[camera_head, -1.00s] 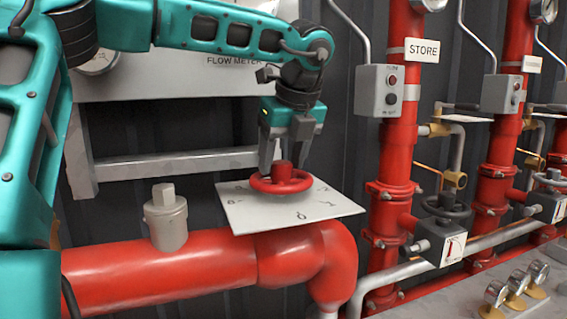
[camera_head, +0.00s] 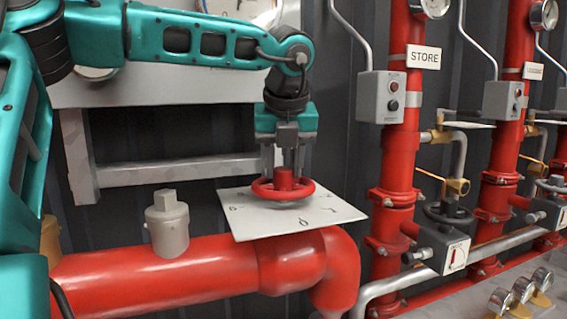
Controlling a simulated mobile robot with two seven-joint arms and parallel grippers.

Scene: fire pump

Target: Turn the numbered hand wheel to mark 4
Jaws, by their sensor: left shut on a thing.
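The red hand wheel (camera_head: 283,188) sits over a white plate (camera_head: 322,217) with dark marks around it, on top of a red pipe. The marks are too small and slanted to read with certainty. My left gripper (camera_head: 286,168) comes down from above, upright, and is shut on the hand wheel; its fingers reach down around the hub at the back of the rim. Part of the wheel's far side is hidden by the fingers. My right gripper is not in view.
A grey capped fitting (camera_head: 167,222) rises from the red pipe (camera_head: 160,275) left of the plate. A grey frame (camera_head: 150,168) stands behind. To the right are red standpipes (camera_head: 398,160), a grey switch box (camera_head: 381,97) and a black hand wheel (camera_head: 449,212).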

